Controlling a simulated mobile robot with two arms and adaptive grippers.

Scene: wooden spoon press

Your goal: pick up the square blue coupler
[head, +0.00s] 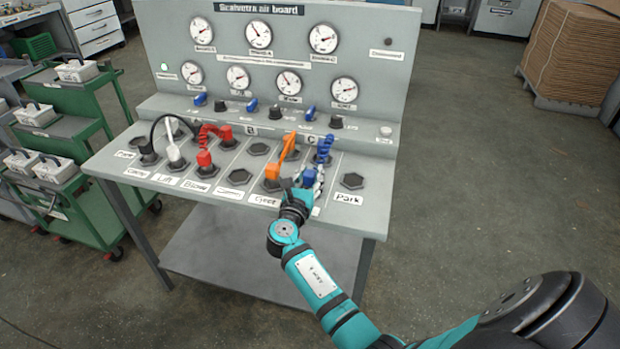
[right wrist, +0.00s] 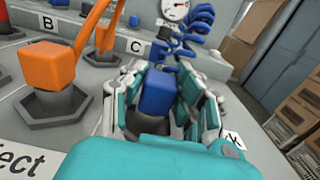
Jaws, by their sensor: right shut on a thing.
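The square blue coupler (head: 310,175) sits at the front row of the air board, on the end of a coiled blue hose (head: 324,148). In the right wrist view the blue coupler (right wrist: 158,92) stands upright between the fingers, over a dark socket (right wrist: 150,122). My right gripper (head: 305,186) is shut on it; the fingers (right wrist: 165,105) are on both sides of the block. I cannot tell whether the coupler is clear of the socket. My left gripper is not in view.
An orange coupler (right wrist: 55,78) with an orange hose stands close to the left of my gripper. Red couplers (head: 204,158) and a white one (head: 174,154) are farther left. The Park socket (head: 352,181) on the right is empty.

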